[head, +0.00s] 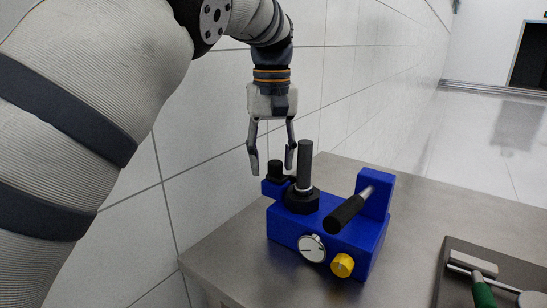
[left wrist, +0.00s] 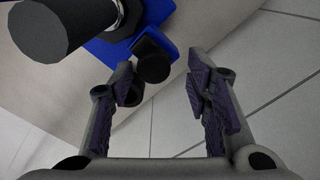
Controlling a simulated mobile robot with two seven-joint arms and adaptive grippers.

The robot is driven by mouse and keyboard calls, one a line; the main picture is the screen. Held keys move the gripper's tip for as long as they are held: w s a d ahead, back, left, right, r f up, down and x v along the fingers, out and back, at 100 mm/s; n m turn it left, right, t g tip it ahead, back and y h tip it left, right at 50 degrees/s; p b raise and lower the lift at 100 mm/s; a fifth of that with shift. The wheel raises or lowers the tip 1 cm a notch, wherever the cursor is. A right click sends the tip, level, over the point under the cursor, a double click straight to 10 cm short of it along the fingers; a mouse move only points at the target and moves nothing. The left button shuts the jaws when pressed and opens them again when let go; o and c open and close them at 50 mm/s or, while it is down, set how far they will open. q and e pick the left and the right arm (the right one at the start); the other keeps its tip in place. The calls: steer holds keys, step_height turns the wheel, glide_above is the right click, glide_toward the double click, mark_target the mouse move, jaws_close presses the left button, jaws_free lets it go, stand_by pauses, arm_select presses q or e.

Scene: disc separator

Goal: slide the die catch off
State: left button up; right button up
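The blue disc separator (head: 345,238) stands on a steel table, with an upright black handle (head: 305,165), a black side lever (head: 345,212), a dial (head: 312,247) and a yellow knob (head: 342,265). At its back left is a small black knob (head: 274,171) on a blue block, possibly the die catch. My left gripper (head: 272,168) points down, open and empty, near this knob. In the left wrist view the knob (left wrist: 152,60) lies just beyond the open fingers (left wrist: 161,78), closer to the left finger. No contact is visible. My right gripper is out of view.
A dark tray (head: 449,272) with a green-handled tool (head: 482,292) lies at the table's right front. A white tiled wall (head: 215,150) runs close behind the separator. The steel table (head: 420,205) is clear between separator and tray.

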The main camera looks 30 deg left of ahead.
mark_target(272, 161)
arm_select(q)
steer(key=shift+d, duration=0.1)
steer(key=shift+r, duration=0.35)
step_height(272, 161, up, 7)
steer(key=shift+f, duration=0.1)
